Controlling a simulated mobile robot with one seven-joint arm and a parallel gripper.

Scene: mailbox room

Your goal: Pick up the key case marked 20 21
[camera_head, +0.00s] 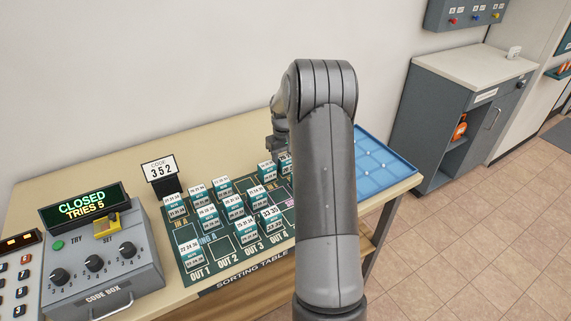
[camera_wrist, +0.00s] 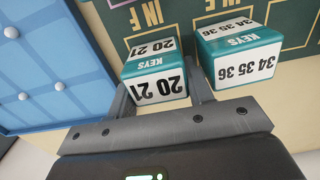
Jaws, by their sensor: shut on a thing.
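The key case marked 20 21 (camera_wrist: 155,72) is a white and teal box in the wrist view, with its number upside down there. It sits between the two fingers of my gripper (camera_wrist: 162,92), which is shut on it. Whether the case touches the mat or is slightly raised I cannot tell. In the head view my gripper (camera_head: 279,144) is at the far right part of the sorting table, and my arm hides most of that spot.
A key case marked 34 35 36 (camera_wrist: 240,55) stands close beside the held one. Several other cases stand on the green sorting mat (camera_head: 222,262). A blue tray (camera_head: 385,152) lies at the table's right end. A code box (camera_head: 105,265) reading CLOSED stands at left.

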